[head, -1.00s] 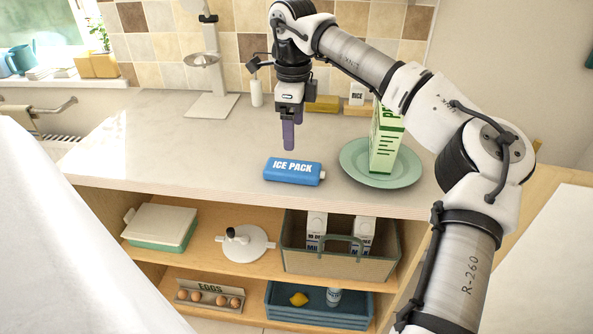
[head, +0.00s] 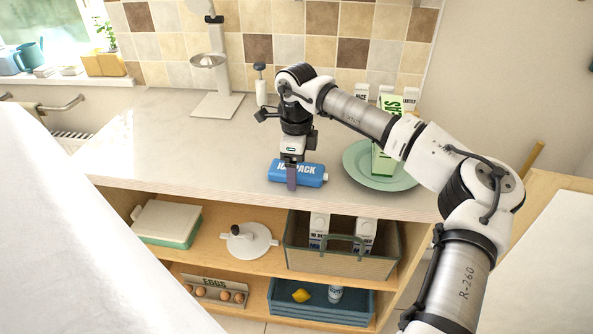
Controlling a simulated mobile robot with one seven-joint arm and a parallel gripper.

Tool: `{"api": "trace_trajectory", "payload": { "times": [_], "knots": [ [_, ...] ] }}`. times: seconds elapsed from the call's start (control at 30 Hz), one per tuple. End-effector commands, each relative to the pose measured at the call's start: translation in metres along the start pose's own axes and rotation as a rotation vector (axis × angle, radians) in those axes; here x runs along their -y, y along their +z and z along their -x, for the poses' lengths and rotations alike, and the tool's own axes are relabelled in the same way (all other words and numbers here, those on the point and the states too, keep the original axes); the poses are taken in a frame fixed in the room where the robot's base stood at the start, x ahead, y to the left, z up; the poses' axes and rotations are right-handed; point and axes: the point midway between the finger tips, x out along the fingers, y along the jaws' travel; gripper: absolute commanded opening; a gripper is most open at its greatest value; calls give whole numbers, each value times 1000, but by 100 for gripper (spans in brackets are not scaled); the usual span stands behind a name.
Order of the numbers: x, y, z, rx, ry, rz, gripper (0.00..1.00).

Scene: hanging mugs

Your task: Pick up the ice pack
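My gripper (head: 291,178) points down at the pack's left-middle part. A purple finger shows in front of the pack and covers part of its lettering. The other finger is hidden, so I cannot tell how far apart the fingers are or whether they touch the pack.
A green plate (head: 358,178) with a green-and-white carton (head: 383,160) stands close on the right. A metal stand (head: 218,104) is at the back left. The counter (head: 180,150) is clear to the left. Shelves below hold a basket (head: 300,262) and a blue tray (head: 345,312).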

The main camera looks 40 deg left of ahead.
Motion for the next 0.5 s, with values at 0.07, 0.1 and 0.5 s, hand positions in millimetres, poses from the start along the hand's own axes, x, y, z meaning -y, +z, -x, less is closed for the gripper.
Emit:
{"api": "trace_trajectory", "payload": {
  "times": [0.07,0.1,0.5],
  "knots": [
    [0,0,0,0,0,0,79],
    [0,0,0,0,0,0,74],
    [0,0,1,1,-1,0,24]
  ]
}}
